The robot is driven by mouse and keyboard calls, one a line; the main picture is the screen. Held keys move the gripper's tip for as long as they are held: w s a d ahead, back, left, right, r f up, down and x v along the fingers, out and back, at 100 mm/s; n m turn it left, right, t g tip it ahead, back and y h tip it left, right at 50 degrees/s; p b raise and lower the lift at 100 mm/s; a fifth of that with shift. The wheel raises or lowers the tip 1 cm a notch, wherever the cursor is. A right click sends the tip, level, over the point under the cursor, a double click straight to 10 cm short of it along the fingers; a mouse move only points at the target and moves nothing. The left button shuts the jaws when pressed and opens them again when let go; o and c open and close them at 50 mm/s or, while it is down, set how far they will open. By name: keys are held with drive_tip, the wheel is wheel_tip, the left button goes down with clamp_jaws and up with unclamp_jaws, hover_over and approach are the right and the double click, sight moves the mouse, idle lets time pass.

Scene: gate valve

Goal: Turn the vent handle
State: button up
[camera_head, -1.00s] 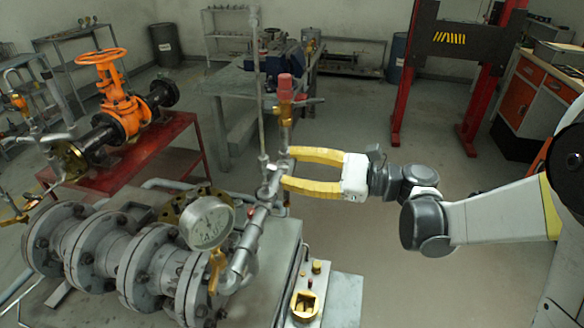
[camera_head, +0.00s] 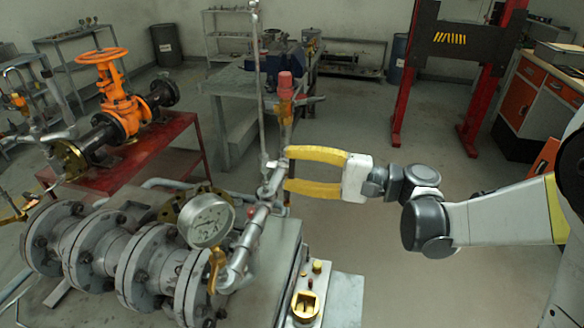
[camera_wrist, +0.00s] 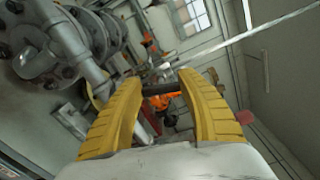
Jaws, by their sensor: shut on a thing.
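My gripper (camera_head: 285,169) reaches in from the right with two yellow fingers. Their tips sit on either side of a small fitting on the grey pipework, just behind the dial gauge. In the wrist view, the fingertips (camera_wrist: 161,84) are spread around a short dark bar, the vent handle (camera_wrist: 161,90), which spans the gap between them. In the head view, the handle is small and partly hidden by the fingers, so its exact angle cannot be told.
A round gauge (camera_head: 208,221) stands left of my gripper, above the grey flanged pipe (camera_head: 150,265). A red-capped fitting (camera_head: 285,88) and a thin upright rod (camera_head: 260,90) rise close to the fingertips. An orange valve (camera_head: 116,95) stands back left. Open floor lies right.

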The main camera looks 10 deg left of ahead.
drive_tip(key=shift+n, duration=0.8)
drive_tip(key=o, duration=1.2)
drive_tip(key=shift+c, duration=0.2)
drive_tip(key=shift+d, duration=0.1)
drive_tip(key=s+d, duration=0.1)
drive_tip(key=d, duration=1)
drive_tip(key=shift+s+d, duration=0.35)
